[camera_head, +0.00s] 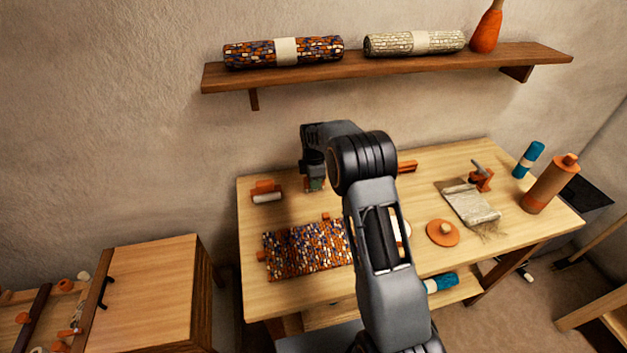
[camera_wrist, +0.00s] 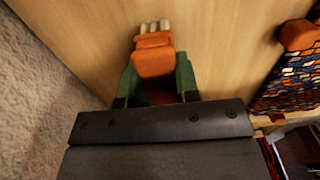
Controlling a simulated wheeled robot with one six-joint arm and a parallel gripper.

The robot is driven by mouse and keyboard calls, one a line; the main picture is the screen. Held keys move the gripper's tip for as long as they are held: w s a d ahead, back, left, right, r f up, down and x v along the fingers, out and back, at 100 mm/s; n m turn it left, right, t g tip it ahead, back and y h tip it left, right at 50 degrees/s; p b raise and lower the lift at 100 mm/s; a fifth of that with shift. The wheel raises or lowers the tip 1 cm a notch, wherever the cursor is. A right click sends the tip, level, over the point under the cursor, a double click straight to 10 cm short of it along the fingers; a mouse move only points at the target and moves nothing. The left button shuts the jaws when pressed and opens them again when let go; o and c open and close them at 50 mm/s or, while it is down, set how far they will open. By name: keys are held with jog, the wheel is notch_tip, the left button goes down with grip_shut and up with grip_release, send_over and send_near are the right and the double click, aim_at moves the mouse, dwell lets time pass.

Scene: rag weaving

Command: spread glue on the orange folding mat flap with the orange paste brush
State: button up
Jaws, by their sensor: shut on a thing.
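The orange paste brush (camera_wrist: 154,62) is between my gripper's green fingers (camera_wrist: 158,82) in the wrist view, with its cream bristles pointing away from the wrist. My gripper is shut on it. In the head view my gripper (camera_head: 314,184) is low over the back left of the table, and the brush is mostly hidden there. The patterned orange, blue and white mat (camera_head: 300,252) lies flat nearer the front, below the gripper in the picture. It also shows at the right edge of the wrist view (camera_wrist: 290,78), apart from the brush. I cannot make out a separate flap.
An orange tool with a cream roller (camera_head: 267,192) lies left of my gripper. Small orange pieces (camera_head: 262,256) sit at the mat's edges. A shelf (camera_head: 380,68) is above.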

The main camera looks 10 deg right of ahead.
jog(key=shift+r, duration=0.15)
jog(key=shift+r+p, duration=2)
jog(key=shift+r, duration=0.9)
